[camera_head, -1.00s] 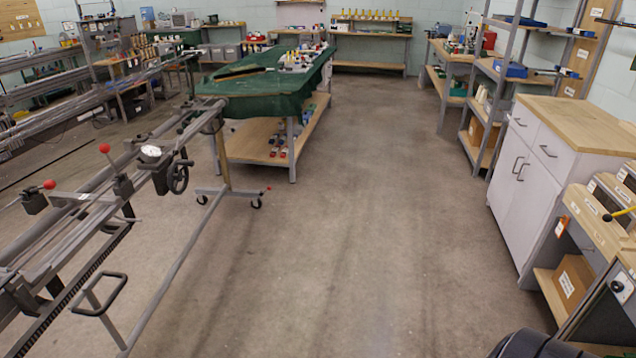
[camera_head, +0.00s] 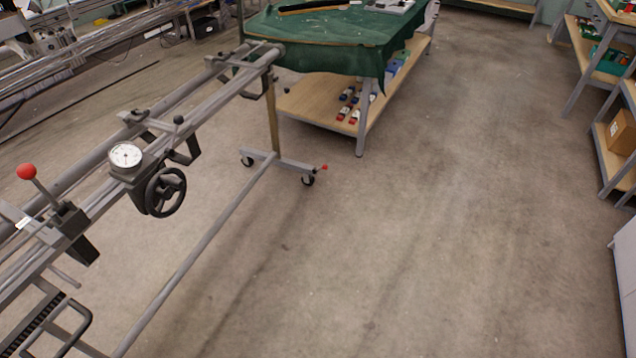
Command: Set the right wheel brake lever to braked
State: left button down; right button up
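A long grey frame on casters runs from the lower left towards the table. Its far foot (camera_head: 282,163) stands on the floor with two black caster wheels. A small red-tipped lever (camera_head: 323,168) sticks out to the right of the right caster (camera_head: 308,180); it is too small to tell its setting. A larger red-knobbed lever (camera_head: 27,172) stands upright on the frame at the left. A black handwheel (camera_head: 165,192) and a white dial (camera_head: 126,156) sit on the frame. Neither of my grippers is in view.
A table with a green cloth (camera_head: 330,40) and a wooden lower shelf (camera_head: 320,98) stands just behind the caster foot. The floor (camera_head: 430,230) in the middle and right is clear. Shelving with a cardboard box (camera_head: 622,132) and a white cabinet (camera_head: 626,270) edge the right side.

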aim_at(325, 166)
jog(key=i+l, duration=0.3)
jog(key=i, duration=0.2)
jog(key=i+l+u, duration=0.35)
jog(key=i+l, duration=0.4)
jog(key=i, duration=0.35)
jog(key=i+l+u, duration=0.4)
jog(key=i+l, duration=0.6)
